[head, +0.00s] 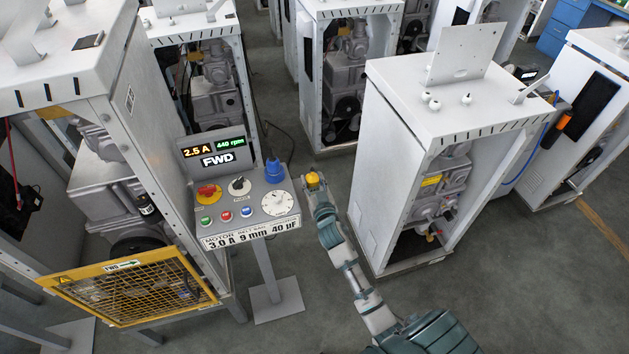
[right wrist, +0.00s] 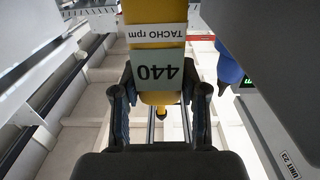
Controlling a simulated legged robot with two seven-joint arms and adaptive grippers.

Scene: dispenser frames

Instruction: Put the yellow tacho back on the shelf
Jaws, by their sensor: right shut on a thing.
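The yellow tacho (head: 313,180) is in my right gripper (head: 317,187), which is shut on it. In the head view it is in the air just right of the control panel (head: 238,205). In the right wrist view the tacho (right wrist: 157,50) stands between the two dark fingers (right wrist: 160,105). Its label and display appear upside down and read "TACHO rpm" and "440". My left gripper is not in view.
The panel carries a blue tool (head: 274,172), a round dial (head: 277,203), buttons and a screen (head: 214,149) reading 2.5 A, 440 rpm, FWD. A yellow mesh guard (head: 130,288) fronts the left machine. A white cabinet (head: 395,145) stands right.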

